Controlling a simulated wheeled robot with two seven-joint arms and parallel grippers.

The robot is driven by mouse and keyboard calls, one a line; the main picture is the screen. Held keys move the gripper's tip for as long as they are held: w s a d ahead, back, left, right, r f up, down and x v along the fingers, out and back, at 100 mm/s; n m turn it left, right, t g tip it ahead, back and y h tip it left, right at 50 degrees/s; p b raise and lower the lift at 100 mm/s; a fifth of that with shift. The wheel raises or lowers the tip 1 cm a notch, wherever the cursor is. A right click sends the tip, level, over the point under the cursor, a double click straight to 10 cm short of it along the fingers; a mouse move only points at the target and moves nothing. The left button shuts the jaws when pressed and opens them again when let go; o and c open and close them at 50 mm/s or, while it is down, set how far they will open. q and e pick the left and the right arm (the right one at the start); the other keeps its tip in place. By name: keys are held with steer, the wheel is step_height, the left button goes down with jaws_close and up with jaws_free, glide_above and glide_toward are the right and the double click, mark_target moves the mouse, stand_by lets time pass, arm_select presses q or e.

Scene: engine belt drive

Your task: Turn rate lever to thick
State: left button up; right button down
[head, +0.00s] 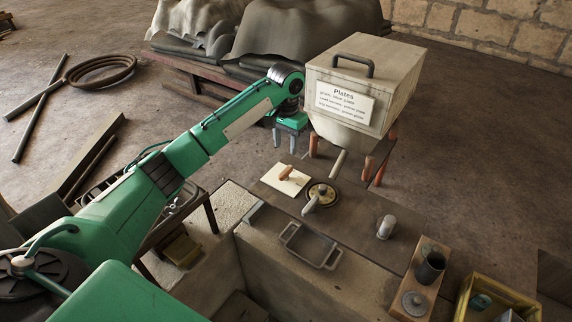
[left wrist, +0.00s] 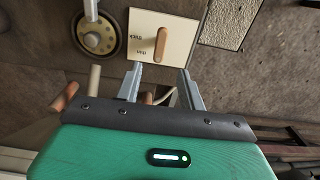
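The rate lever is a short orange-brown wooden handle (head: 287,173) on a square cream plate (head: 275,184) on the bench. In the left wrist view the lever (left wrist: 160,45) stands nearly upright in the picture on the plate (left wrist: 182,22), with small upside-down words to its left, hard to read. My left gripper (head: 285,146) hangs above and behind the plate in the head view, fingers pointing down. It is open and empty; in the wrist view its fingertips (left wrist: 160,70) are spread just below the lever, apart from it. My right gripper is not in view.
A round dial with a pale handle (head: 321,194) sits beside the plate. A large box labelled "Plates" (head: 362,85) stands behind, close to my left gripper. A metal frame with handles (head: 309,245), a grey cylinder (head: 386,227) and a wooden tray (head: 437,260) are nearer.

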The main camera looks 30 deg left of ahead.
mark_target(286, 170)
arm_select(q)
step_height(286, 170, down, 9)
steer(key=shift+f+p, duration=0.1)
steer(key=shift+p, duration=1.15)
steer(key=shift+f, duration=0.3)
steer(key=shift+w+f, duration=0.1)
steer(key=shift+f, duration=0.1)
steer(key=c, duration=0.7)
jaws_close()
